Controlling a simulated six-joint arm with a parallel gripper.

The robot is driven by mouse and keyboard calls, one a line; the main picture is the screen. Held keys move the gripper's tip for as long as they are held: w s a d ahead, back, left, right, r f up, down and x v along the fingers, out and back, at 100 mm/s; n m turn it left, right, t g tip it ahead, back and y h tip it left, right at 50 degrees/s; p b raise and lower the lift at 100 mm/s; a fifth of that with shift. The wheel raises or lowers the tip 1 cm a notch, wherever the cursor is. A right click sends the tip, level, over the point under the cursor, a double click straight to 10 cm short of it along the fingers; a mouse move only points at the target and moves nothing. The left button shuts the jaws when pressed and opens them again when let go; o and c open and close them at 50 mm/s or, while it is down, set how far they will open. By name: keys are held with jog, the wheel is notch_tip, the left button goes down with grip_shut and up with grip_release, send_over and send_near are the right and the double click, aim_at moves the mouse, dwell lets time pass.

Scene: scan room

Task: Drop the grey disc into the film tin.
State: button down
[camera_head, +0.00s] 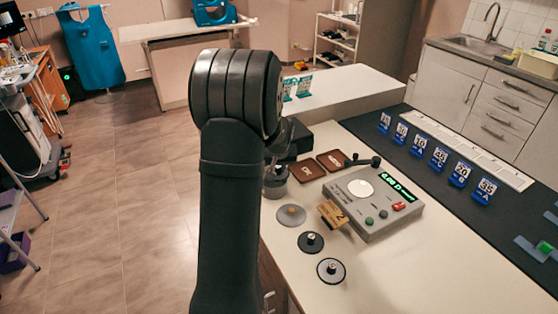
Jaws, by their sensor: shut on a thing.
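My gripper (284,150) is mostly hidden behind my thick dark arm link, near the counter's left edge. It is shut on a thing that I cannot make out. A dark grey round piece (276,184) shows just below it, partly covered by the arm. I cannot tell whether this is the film tin or something in the jaws. A flat light-grey disc shape (285,219) with a tan centre lies on the counter in front. Nearer lie a dark disc with a black knob (311,242) and a black, pale-rimmed disc with a knob (331,271).
A grey device (375,211) with a green display stands right of the discs, a tan tag marked 2 (332,214) at its left edge. Two brown trays (306,171) lie behind. Blue number cards (441,158) stand on a dark strip.

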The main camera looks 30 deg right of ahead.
jog(key=shift+f, duration=0.45)
jog(key=c, duration=1.2)
grip_release()
jog(key=shift+c, duration=0.2)
jog(key=shift+r, duration=0.1)
jog(key=v, duration=1.7)
jog(key=shift+s, duration=0.1)
